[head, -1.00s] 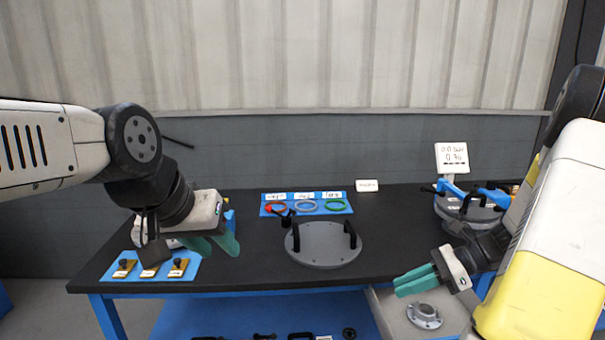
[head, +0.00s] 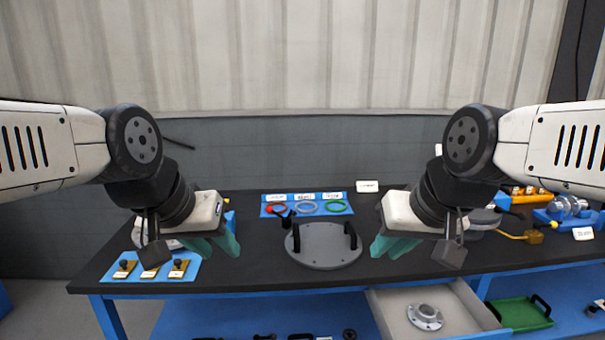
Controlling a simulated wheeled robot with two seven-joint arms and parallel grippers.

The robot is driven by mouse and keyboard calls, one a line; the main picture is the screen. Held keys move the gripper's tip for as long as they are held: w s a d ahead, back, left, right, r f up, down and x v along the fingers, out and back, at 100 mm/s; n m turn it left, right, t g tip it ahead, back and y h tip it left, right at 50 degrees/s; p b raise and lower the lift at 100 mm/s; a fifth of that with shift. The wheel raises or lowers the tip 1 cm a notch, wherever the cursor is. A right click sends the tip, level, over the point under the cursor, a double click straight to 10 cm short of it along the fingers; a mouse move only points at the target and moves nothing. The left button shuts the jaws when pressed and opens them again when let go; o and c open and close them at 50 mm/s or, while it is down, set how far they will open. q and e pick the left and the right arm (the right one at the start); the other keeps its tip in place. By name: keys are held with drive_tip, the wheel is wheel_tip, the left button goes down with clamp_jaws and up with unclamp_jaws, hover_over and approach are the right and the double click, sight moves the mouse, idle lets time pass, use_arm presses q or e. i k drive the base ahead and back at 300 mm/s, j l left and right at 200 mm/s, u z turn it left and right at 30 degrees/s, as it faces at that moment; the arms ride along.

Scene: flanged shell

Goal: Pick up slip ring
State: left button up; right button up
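I cannot tell for certain which item is the slip ring. A grey flanged metal piece (head: 425,317) with a raised centre lies in the open drawer (head: 395,318). A red ring (head: 276,210), a pale blue-grey ring (head: 306,207) and a green ring (head: 336,206) lie on a blue tray (head: 324,196) at the back of the table. My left gripper (head: 213,246) is open and empty above the table, left of the round grey plate. My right gripper (head: 393,247) is open and empty right of that plate, above and behind the drawer.
A round grey plate (head: 322,257) with two black handles stands mid-table. A blue tray (head: 187,268) with several yellow-and-black pieces lies at the front left. A green tray (head: 522,312) sits at the lower right. Blue holders with metal parts (head: 568,207) stand at the right.

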sight(422, 323)
drive_tip(key=l+z, duration=0.1)
drive_tip(key=z, duration=1.25)
